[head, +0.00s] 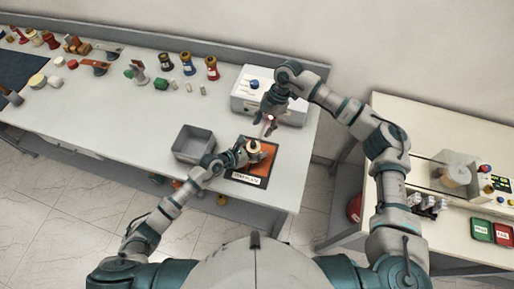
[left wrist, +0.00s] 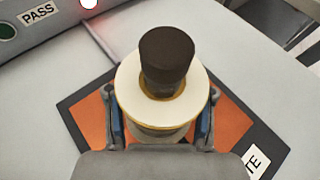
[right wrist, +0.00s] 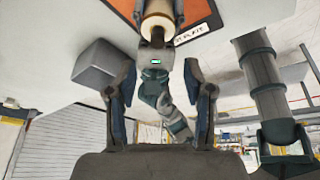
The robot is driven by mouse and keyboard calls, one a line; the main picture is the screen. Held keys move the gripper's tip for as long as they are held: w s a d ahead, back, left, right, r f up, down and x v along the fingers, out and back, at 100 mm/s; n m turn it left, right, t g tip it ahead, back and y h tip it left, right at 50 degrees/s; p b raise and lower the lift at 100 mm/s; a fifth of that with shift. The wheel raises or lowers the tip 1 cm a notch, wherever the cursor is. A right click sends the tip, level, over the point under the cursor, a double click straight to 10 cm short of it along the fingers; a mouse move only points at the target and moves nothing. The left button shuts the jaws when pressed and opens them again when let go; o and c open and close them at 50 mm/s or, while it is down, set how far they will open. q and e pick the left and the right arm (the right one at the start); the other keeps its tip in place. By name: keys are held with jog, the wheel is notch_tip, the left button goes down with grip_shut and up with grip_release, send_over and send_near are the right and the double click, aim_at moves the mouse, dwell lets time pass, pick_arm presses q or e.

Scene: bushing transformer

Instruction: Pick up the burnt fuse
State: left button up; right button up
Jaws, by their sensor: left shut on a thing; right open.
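My left gripper (head: 243,157) is shut on a cream, ringed piece with a dark brown top (head: 254,149). In the left wrist view the piece (left wrist: 165,65) stands upright between the fingers (left wrist: 160,122), over an orange mat with a black border (left wrist: 88,124). Its lower end is hidden, so I cannot tell whether it touches the mat. My right gripper (head: 268,125) is open and empty in front of the white box. In the right wrist view its fingers (right wrist: 160,95) are apart, with my left arm beyond. I cannot tell which thing is the burnt fuse.
The white box (head: 246,102) has a blue knob; a PASS label (left wrist: 38,13) and a lit red lamp (left wrist: 89,3) show up close. A grey bin (head: 178,150) stands left of the mat. Several coloured bushings and small pieces line the back left. A side table (head: 460,240) stands right.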

notch_tip(320, 180, up, 3)
jog(key=s+a+n+t+h, duration=0.2)
jog(key=a+n+h, duration=0.1)
jog(key=n, duration=0.3)
send_over(253, 142)
jog(key=shift+h, duration=0.4)
notch_tip(253, 142, down, 6)
jog(key=shift+s+d+r, duration=0.1)
jog(key=shift+r, duration=0.15)
jog(key=shift+d+f, duration=0.15)
jog(key=shift+f, duration=0.55)
notch_tip(253, 142, down, 4)
jog(key=shift+r, duration=0.15)
jog(key=shift+a, duration=0.35)
jog(key=c, duration=0.9)
jog(key=shift+d, duration=0.15)
grip_shut()
